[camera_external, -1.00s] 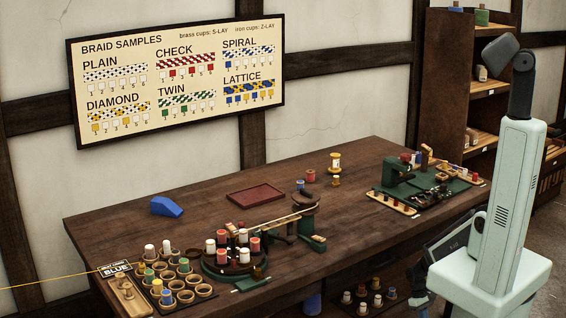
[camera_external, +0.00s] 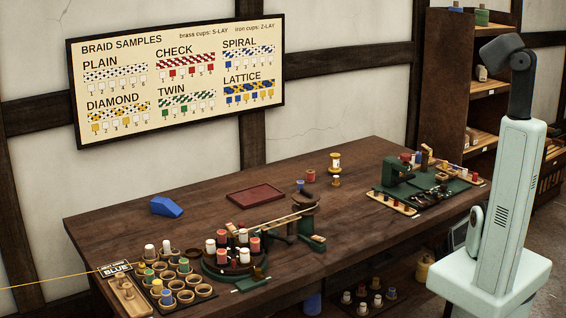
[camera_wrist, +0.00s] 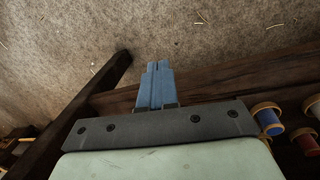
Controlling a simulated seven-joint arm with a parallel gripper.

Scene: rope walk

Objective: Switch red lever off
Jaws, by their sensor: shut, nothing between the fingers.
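No red lever can be made out clearly. A green machine (camera_external: 398,180) stands at the right end of the workbench with a small red part (camera_external: 406,158) on top; I cannot tell whether that is the lever. A second green-based device (camera_external: 310,242) with a wooden arm stands near the bench's front edge. My gripper (camera_wrist: 157,72) shows in the wrist view with its blue fingers together and empty, over speckled floor beside dark wood. In the external view my gripper is hidden.
The workbench (camera_external: 345,225) is clear at its middle right. A round stand of red and white spools (camera_external: 234,260) is at the front left. A shelf below holds several spools (camera_external: 362,299). In the wrist view, a blue spool (camera_wrist: 268,121) and a red spool (camera_wrist: 307,143) lie right.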

